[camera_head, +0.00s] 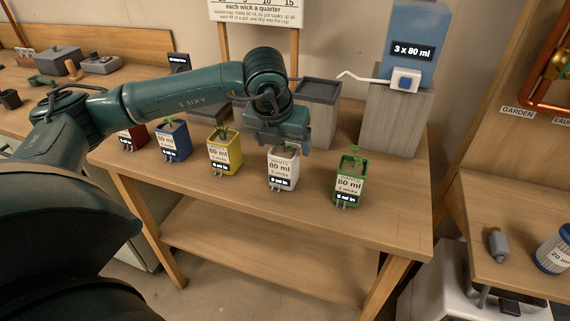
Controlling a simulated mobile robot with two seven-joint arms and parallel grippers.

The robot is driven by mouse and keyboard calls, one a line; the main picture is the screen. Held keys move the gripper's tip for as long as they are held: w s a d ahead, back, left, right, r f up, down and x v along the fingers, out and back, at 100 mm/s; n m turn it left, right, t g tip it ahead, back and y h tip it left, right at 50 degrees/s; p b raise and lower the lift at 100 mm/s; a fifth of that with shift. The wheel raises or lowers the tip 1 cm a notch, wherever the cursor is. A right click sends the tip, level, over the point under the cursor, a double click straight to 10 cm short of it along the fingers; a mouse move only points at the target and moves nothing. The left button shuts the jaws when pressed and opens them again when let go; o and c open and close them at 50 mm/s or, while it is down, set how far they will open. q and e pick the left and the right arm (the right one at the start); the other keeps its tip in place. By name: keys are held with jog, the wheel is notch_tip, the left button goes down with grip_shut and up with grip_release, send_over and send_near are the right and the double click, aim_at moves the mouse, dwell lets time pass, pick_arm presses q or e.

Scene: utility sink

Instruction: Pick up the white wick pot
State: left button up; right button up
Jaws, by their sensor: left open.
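The white wick pot (283,168) stands upright on the wooden table, between the yellow pot (224,152) and the green pot (349,181). It has a label reading 80 ml and a small plant at its top. My left gripper (280,143) is open and points down just above and behind the white pot's top. Its fingers are partly hidden by the wrist and overlap the pot's rim in the picture; I cannot tell whether they touch it. My right gripper is not in view.
A blue pot (173,141) and a red pot (132,136) stand further left in the row. Behind are a grey block (318,115) and a blue tank (414,40) with a spout on a grey stand (393,125). The table's front strip (240,195) is clear.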

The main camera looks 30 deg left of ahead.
aim_at(284, 149)
pick_arm(q)
jog(key=shift+p+x, duration=0.55)
jog(key=shift+x, duration=2.4)
jog(key=shift+a+r, duration=0.15)
jog(key=c, duration=1.2)
